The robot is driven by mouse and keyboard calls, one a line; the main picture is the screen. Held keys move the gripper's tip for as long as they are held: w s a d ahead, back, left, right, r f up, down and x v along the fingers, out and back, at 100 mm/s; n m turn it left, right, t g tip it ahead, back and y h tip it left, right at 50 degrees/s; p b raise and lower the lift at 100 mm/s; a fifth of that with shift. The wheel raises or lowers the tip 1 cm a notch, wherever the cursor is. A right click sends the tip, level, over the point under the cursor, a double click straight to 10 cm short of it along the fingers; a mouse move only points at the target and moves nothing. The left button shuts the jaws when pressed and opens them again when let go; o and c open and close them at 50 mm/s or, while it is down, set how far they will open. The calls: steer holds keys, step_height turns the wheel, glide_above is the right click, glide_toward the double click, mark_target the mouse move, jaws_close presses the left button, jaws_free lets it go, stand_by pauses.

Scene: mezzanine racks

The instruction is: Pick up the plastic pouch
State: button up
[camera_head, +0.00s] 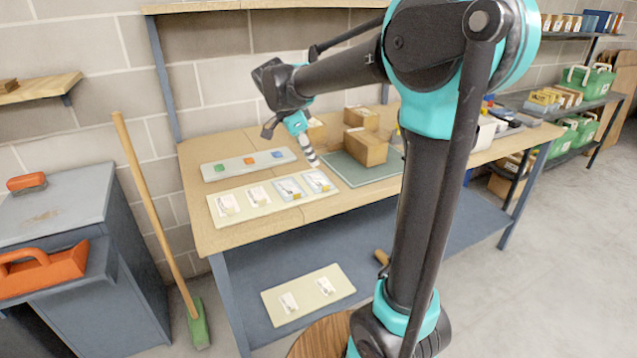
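Several small flat packets lie in a row on a beige board (241,213) on the wooden bench. The two left ones, a first white packet (228,204) and a second (259,195), look mostly white. The two right ones, a third packet (289,189) and a fourth (317,182), have grey and yellowish parts; any of these could be the plastic pouch. My gripper (313,163) points down just above and behind the fourth packet, its striped end narrow in this view. I cannot tell whether it is open, or whether it touches anything.
A pale strip (212,173) with green, orange and blue squares lies behind the board. Cardboard boxes (366,148) stand on a green mat (350,174) to the right. The lower shelf holds another board (309,311) with two white packets. A broom (150,200) leans at left.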

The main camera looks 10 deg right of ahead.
glide_toward(329, 190)
steer(key=shift+s+f, duration=0.15)
steer(key=shift+f, duration=0.45)
steer(key=shift+x, duration=2.7)
steer(key=shift+d+r, duration=0.1)
jaws_close()
steer(key=shift+r, duration=0.15)
